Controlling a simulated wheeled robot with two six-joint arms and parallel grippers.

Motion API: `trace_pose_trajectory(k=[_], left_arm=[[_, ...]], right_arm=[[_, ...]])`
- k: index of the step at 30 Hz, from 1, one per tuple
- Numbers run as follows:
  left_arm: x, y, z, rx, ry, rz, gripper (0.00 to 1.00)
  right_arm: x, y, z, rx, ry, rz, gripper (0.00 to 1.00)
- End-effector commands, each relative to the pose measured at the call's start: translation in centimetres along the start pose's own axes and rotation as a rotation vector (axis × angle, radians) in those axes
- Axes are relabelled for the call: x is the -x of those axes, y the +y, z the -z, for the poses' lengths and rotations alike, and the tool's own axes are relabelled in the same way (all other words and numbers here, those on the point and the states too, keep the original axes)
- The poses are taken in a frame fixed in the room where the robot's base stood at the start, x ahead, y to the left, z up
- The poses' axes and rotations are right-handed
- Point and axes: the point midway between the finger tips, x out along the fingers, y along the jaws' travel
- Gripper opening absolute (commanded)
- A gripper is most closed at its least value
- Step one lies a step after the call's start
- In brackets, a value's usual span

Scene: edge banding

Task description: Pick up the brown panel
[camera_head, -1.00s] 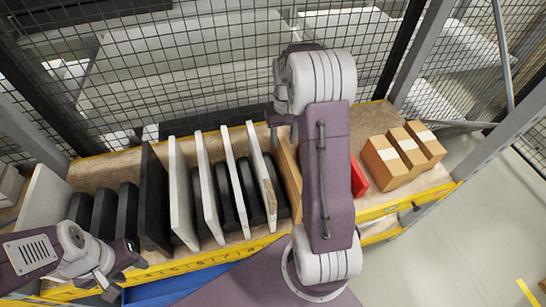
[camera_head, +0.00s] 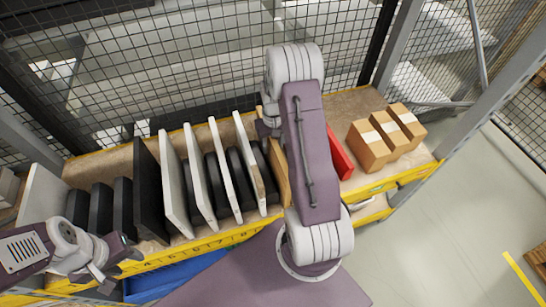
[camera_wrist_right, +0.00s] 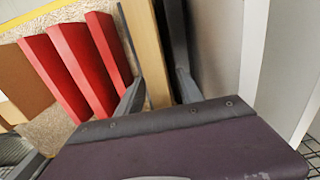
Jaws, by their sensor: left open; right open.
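The brown panel (camera_head: 279,172) stands upright on edge on the shelf, partly hidden behind my right arm in the head view. In the right wrist view the brown panel (camera_wrist_right: 147,48) runs between the two fingers of my right gripper (camera_wrist_right: 158,82). That gripper is open, with a finger on either side of the panel; I cannot tell whether either touches it. In the head view my right gripper (camera_head: 268,127) is mostly hidden by its own arm. My left gripper (camera_head: 112,272) is open and empty at the lower left, in front of the shelf.
White panels (camera_head: 224,165) and black panels (camera_head: 153,190) stand in a row left of the brown one. Red pieces (camera_head: 341,158) stand to its right, then cardboard boxes (camera_head: 368,146). A wire mesh fence (camera_head: 150,85) is behind the shelf. A blue bin (camera_head: 170,282) sits below.

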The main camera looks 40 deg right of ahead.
Motion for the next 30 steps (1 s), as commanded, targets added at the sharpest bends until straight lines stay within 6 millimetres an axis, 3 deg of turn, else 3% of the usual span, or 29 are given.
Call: trace_pose_trajectory(k=[2, 6, 30], left_arm=[[-0.03, 0.0, 0.0, 0.0, 0.0, 0.0, 0.44], [-0.04, 0.0, 0.0, 0.0, 0.0, 0.0, 0.44], [0.0, 0.0, 0.0, 0.0, 0.0, 0.0, 0.44]], right_arm=[[0.0, -0.01, 0.01, 0.0, 0.0, 0.0, 0.38], [0.02, -0.01, 0.01, 0.0, 0.0, 0.0, 0.0], [0.15, 0.0, 0.09, 0.0, 0.002, 0.0, 0.0]])
